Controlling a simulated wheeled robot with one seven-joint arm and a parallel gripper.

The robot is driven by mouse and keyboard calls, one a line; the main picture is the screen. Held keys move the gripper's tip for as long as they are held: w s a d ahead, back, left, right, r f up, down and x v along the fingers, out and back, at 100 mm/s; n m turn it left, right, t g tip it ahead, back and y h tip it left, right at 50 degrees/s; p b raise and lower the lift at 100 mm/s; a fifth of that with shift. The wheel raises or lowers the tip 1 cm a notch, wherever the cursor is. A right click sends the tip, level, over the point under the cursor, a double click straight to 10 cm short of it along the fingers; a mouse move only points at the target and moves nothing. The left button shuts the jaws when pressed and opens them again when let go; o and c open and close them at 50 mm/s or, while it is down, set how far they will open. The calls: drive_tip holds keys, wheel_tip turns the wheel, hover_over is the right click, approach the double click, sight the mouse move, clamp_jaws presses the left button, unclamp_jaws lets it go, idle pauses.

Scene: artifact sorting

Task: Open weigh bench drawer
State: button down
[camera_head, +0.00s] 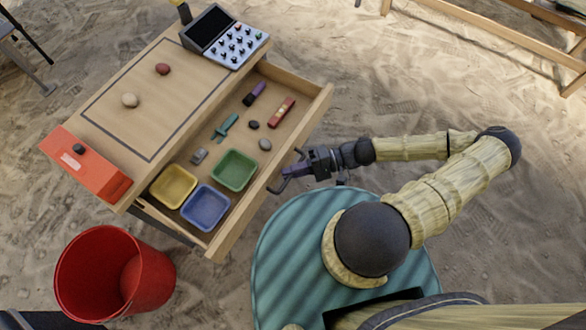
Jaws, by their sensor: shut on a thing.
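The weigh bench (190,62) is a light wooden table at the upper left. Its drawer (319,103) is pulled well out toward my arm, with its contents exposed. My gripper (292,174) is at the middle of the drawer's front panel. It is shut on the dark drawer handle (278,186), though the fingertips are small and partly hard to make out. The drawer holds a yellow tray (156,191), a blue tray (190,216) and a green tray (219,181). Several small items, including a teal tool (224,127) and a red piece (281,111), lie behind them.
A red bucket (75,280) stands at the lower left. A wooden frame (480,32) is at the upper right. Sand between is clear.

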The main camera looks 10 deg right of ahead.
drive_tip(key=c, duration=1.8)
unclamp_jaws()
drive_tip(key=shift+o, duration=0.2)
drive_tip(key=d+r+p, duration=0.2)
drive_tip(key=d, duration=1.5)
drive_tip(key=shift+w+d+r, duration=0.15)
drive_tip(key=shift+w+r, duration=0.05)
